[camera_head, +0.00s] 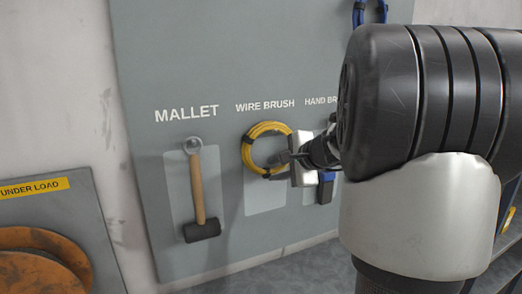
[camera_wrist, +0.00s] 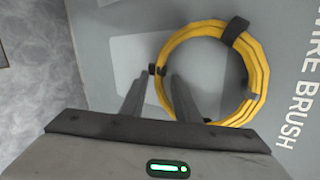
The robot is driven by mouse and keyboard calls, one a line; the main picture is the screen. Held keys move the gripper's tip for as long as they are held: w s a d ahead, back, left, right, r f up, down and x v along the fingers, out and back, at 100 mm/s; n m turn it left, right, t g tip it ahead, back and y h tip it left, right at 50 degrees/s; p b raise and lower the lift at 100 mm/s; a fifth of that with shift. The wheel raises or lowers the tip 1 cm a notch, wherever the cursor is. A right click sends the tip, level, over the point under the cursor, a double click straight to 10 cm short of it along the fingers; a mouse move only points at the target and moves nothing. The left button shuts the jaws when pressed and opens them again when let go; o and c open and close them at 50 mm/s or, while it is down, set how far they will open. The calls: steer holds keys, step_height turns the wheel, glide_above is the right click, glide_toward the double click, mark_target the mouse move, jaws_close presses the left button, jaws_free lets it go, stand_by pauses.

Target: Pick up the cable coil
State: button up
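The cable coil (camera_head: 250,140) is a yellow ring with dark ties. It hangs on the grey tool board under the WIRE BRUSH label. My gripper (camera_head: 284,158) is at the coil's lower right side in the head view. In the wrist view, the coil (camera_wrist: 257,80) fills the upper right, and my gripper (camera_wrist: 158,82) has its two dark fingers apart. One finger is outside the ring and the other overlaps its inside, with a strand of the coil showing between them. Whether the fingers touch the strand cannot be told.
A mallet (camera_head: 198,190) hangs on the tool board (camera_head: 150,75) left of the coil. A blue-and-black hand brush (camera_head: 325,187) hangs to the right, partly hidden by my arm. Another blue item (camera_head: 358,14) hangs higher up. Rusty discs (camera_head: 40,262) are at lower left.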

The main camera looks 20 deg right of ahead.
steer(key=shift+w+a+f, duration=0.1)
steer(key=shift+w+f, duration=0.1)
steer(key=shift+w, duration=0.1)
jaws_close()
steer(key=shift+r, duration=0.1)
steer(key=shift+r, duration=0.1)
